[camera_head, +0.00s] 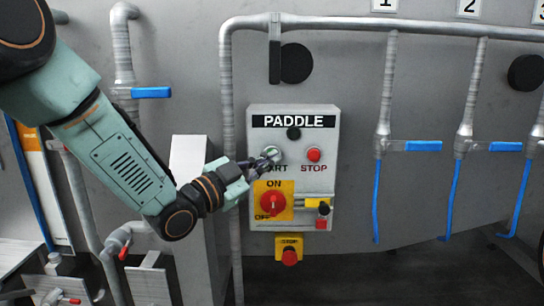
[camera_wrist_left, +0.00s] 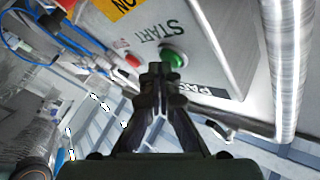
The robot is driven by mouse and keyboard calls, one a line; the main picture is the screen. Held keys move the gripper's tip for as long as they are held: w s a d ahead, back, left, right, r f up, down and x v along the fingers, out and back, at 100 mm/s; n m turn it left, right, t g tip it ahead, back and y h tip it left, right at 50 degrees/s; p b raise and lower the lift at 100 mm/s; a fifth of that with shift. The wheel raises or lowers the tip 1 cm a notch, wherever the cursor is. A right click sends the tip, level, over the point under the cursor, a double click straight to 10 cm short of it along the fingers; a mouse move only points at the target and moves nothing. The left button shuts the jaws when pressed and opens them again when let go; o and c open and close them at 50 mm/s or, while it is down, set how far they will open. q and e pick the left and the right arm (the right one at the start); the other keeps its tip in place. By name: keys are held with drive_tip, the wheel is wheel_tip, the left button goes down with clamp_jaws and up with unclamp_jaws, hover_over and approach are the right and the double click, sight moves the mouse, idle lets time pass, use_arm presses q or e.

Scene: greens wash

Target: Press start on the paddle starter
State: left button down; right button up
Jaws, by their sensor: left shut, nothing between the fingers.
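The paddle starter (camera_head: 260,150) is a light grey box on the grey wall, labelled PADDLE, in the middle of the head view. Its green start button (camera_wrist_left: 173,57) shows in the left wrist view, just beyond my fingertips. In the head view my left gripper (camera_head: 268,158) largely covers that button and part of the word START. The red stop button (camera_head: 314,155) is to its right. A red rotary switch (camera_head: 273,203) on a yellow plate sits below, marked ON and OFF. My left gripper is shut and empty, its tips (camera_wrist_left: 160,70) close to the button; I cannot tell whether they touch. My right gripper is not visible.
A vertical pipe (camera_head: 227,110) runs close left of the box, behind my left arm. Blue-handled valves (camera_head: 422,146) and pipes stand to the right. A red emergency button (camera_head: 289,256) on a yellow box hangs below the starter.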

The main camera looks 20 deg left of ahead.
use_arm(q)
drive_tip(key=shift+w, duration=0.2)
drive_tip(key=shift+s, duration=0.15)
idle(0.4)
drive_tip(key=shift+s+d, duration=0.15)
drive_tip(key=shift+s, duration=0.5)
drive_tip(key=shift+s, duration=0.15)
drive_tip(key=s, duration=0.2)
drive_tip(key=s+d, duration=0.1)
drive_tip(key=s, duration=0.1)
drive_tip(key=shift+s+d+b, duration=0.2)
drive_tip(key=shift+s+b, duration=0.05)
drive_tip(key=shift+b, duration=0.1)
drive_tip(key=shift+w, duration=0.1)
